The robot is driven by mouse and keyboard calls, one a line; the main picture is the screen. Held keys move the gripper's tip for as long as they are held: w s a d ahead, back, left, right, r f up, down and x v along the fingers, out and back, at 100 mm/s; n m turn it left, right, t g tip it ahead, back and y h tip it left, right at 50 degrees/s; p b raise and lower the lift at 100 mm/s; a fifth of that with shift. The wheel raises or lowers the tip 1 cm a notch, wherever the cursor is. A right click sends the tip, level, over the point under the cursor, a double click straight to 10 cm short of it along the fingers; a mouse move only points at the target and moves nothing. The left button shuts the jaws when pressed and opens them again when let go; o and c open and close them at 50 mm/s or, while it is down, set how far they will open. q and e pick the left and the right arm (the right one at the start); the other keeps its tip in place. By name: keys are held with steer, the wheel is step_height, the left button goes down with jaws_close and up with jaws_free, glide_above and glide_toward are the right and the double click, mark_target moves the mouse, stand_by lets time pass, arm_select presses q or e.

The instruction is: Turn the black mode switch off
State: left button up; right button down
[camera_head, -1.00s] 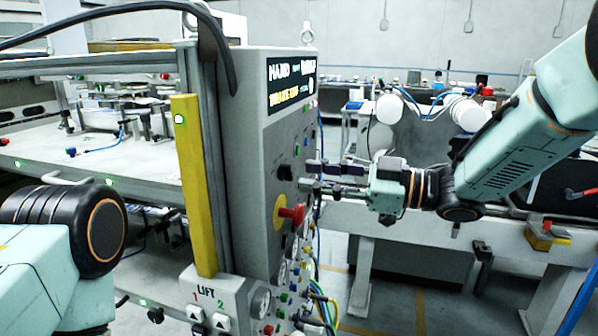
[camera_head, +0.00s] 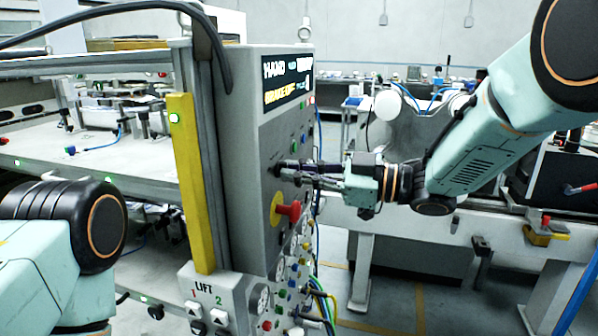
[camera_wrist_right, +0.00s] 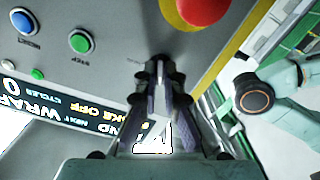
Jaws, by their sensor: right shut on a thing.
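The black mode switch (camera_head: 275,170) is on the grey control panel (camera_head: 262,140), below the display and above the red stop button. My right gripper (camera_head: 284,170) reaches it from the right in the head view, its fingers closed together on the switch. In the right wrist view the fingertips (camera_wrist_right: 160,66) meet at the panel face and largely hide the switch, so its turned position cannot be told. My left arm shows at the lower left of the head view, but its gripper is out of view.
A red stop button on a yellow plate (camera_head: 278,205) sits just below the right gripper. The blue button (camera_wrist_right: 24,22) and green button (camera_wrist_right: 80,41) are nearby. A lit display (camera_head: 288,82) is above. Hoses (camera_head: 322,300) hang below. A yellow post (camera_head: 190,185) edges the panel's left.

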steer(key=shift+a+r, duration=0.1)
stand_by(0.4)
steer(key=n+b, duration=0.4)
steer(key=shift+f, duration=0.2)
steer(key=n+b, duration=0.3)
steer(key=shift+n, duration=0.4)
steer(key=shift+r+n+b, duration=0.15)
steer(key=shift+n+b, duration=0.55)
steer(key=shift+b, duration=0.1)
